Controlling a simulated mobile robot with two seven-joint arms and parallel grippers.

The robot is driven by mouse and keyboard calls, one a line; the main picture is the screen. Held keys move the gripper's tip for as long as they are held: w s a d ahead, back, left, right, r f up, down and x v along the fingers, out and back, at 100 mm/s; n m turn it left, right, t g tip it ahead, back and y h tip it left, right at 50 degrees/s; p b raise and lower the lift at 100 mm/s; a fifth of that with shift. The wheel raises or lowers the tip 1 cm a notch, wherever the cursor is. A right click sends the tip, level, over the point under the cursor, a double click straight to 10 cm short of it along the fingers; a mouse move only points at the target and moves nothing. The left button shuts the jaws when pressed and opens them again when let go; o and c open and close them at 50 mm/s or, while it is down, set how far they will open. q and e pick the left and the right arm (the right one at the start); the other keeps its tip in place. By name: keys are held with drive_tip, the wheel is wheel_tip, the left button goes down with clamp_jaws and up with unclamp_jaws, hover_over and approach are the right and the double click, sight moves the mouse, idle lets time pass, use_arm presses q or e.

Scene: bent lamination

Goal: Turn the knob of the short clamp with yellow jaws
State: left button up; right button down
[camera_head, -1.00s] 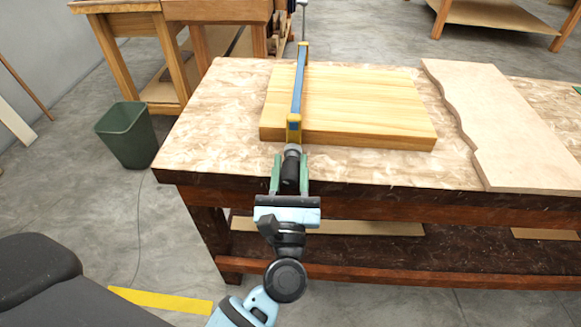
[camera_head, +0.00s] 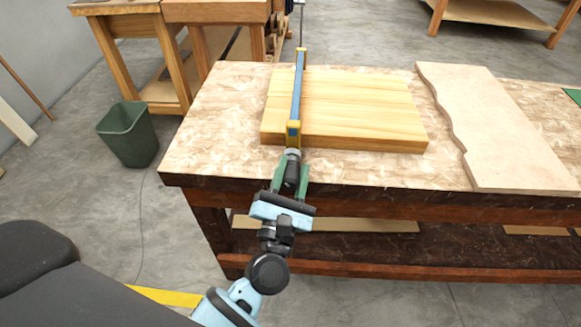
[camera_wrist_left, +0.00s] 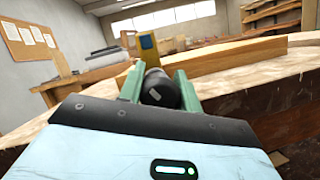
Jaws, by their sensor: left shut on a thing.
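The short clamp (camera_head: 297,92) has a blue bar and yellow jaws, and it lies across the left part of the wooden board (camera_head: 365,108). Its near yellow jaw (camera_head: 293,130) is at the board's front edge and also shows in the left wrist view (camera_wrist_left: 148,48). Its black knob (camera_head: 291,172) points toward me over the bench's front edge. My left gripper (camera_head: 290,180) is shut on the knob, with a green finger on each side. In the left wrist view the knob's dark round end (camera_wrist_left: 160,92) sits between the fingers. My right gripper is not in view.
The board lies on a mottled workbench (camera_head: 215,130). A pale sheet with a wavy left edge (camera_head: 505,130) lies to the right. A green bin (camera_head: 128,135) stands on the floor at left. The bench top left of the clamp is clear.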

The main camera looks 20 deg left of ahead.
sight(288, 188)
use_arm(q)
drive_tip(key=shift+m+h+p, duration=0.3)
drive_tip(key=shift+m+p, duration=0.05)
drive_tip(key=shift+m, duration=0.55)
drive_tip(key=o, duration=1)
drive_tip(key=shift+b+v, duration=0.9)
drive_tip(key=shift+v, duration=3.05)
